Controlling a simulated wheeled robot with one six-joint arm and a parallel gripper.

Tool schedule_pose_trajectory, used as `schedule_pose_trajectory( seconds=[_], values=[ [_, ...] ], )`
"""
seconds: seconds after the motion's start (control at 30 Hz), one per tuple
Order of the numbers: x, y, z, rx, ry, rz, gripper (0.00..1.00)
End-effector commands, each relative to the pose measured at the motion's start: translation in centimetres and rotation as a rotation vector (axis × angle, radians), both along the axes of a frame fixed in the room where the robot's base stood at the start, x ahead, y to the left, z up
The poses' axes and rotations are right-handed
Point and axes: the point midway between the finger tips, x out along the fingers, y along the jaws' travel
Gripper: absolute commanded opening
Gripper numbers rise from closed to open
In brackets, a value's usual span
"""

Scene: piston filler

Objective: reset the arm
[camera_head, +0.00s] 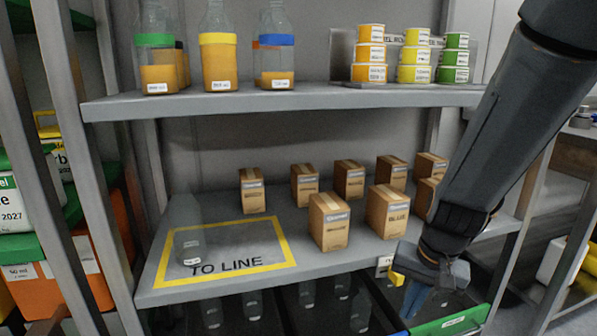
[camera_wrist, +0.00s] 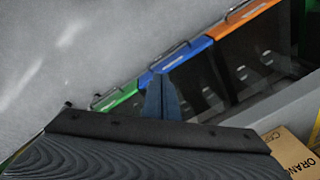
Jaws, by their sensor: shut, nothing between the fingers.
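My gripper (camera_head: 412,300) is low at the right in the head view, in front of the shelf edge and close to the green-edged crate. Its fingers point down. In the wrist view the gripper's blue fingers (camera_wrist: 162,97) are together with nothing between them. My dark arm comes in from the upper right of the head view and hides part of the shelf's right side.
The middle shelf (camera_head: 340,262) holds several small cardboard boxes (camera_head: 329,222) and a yellow "TO LINE" square (camera_head: 225,250). Crates with a green rim (camera_head: 452,322) sit below. Steel posts (camera_head: 85,160) flank the left.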

Motion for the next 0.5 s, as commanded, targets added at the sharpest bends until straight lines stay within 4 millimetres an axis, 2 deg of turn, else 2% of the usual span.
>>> schedule_pose_trajectory(
  seconds=[0.03,0.3,0.5],
  values=[
    [-0.4,0.9,0.6,-0.030,-0.019,0.079,0.00],
    [-2.6,3.8,2.9,-0.167,-0.104,0.446,0.00],
    [-3.7,7.8,3.3,-0.152,-0.088,0.547,0.00]
  ],
)
